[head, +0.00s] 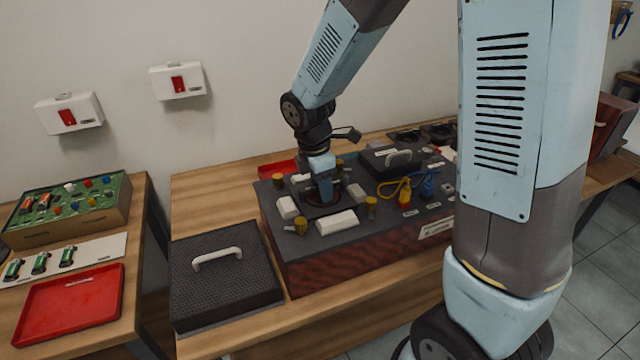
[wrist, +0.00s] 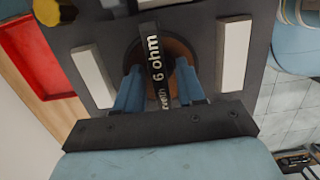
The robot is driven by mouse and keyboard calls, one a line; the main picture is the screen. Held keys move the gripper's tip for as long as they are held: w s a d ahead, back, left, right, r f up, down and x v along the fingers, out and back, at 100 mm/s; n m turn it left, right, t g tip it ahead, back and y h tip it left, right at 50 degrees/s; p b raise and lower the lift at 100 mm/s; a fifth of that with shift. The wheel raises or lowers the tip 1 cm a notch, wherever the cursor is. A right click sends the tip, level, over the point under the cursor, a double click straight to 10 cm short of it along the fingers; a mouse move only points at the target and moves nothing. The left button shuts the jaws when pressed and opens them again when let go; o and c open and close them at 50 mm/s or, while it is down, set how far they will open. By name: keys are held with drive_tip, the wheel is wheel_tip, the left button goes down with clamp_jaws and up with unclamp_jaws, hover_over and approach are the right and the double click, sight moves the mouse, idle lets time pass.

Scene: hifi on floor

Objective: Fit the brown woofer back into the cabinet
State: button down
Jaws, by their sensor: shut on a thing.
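The cabinet (head: 345,249) lies on its back on the wooden bench, its dark front panel facing up, with white blocks and brass-coloured knobs on it. My gripper (head: 325,196) is low over the left part of this panel. In the wrist view my gripper (wrist: 161,92) is shut on a dark bar marked "6 ohm" across the brown woofer (wrist: 181,52). The woofer's brown cone shows around the bar, between two white blocks. The woofer is at or close to the panel opening; whether it is fully seated is hidden by my gripper.
A black perforated grille (head: 225,277) with a white handle lies left of the cabinet. A smaller dark cover (head: 396,162) with a handle and yellow and blue connectors (head: 405,191) are on the panel's right. A red tray (head: 70,304) is on the left table.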

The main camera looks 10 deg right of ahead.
idle(0.3)
drive_tip(key=c, duration=0.6)
unclamp_jaws()
drive_tip(key=shift+f, duration=0.1)
drive_tip(key=r, duration=0.4)
drive_tip(key=a+r, duration=0.1)
drive_tip(key=r, duration=0.4)
drive_tip(key=a+r, duration=0.1)
drive_tip(key=r, duration=0.3)
drive_tip(key=shift+s+r, duration=0.3)
wheel_tip(320, 180, up, 8)
idle(0.4)
